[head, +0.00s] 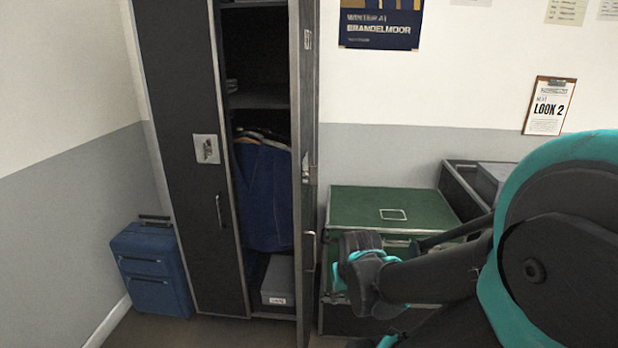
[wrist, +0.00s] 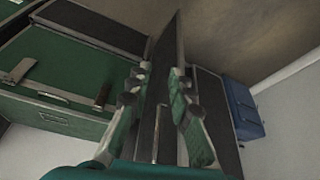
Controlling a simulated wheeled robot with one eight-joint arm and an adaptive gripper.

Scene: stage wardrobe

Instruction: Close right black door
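The right black door (head: 308,150) of the wardrobe stands swung open, seen almost edge-on in the head view, with a silver handle (head: 309,247) low on it. The left black door (head: 185,150) is closed. My gripper (head: 345,268) is just right of the open door at about handle height. In the wrist view the fingers of my gripper (wrist: 160,72) are spread apart. The dark door (wrist: 160,75) and a thin silver handle (wrist: 156,133) show between them. I cannot tell whether either finger touches the door. Nothing is visibly held.
Inside the wardrobe are blue garments (head: 262,195) on hangers and a grey box (head: 278,283). A green-topped trunk (head: 375,208) stands close right of the open door. A blue suitcase (head: 150,270) stands left of the wardrobe. Some floor shows in front.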

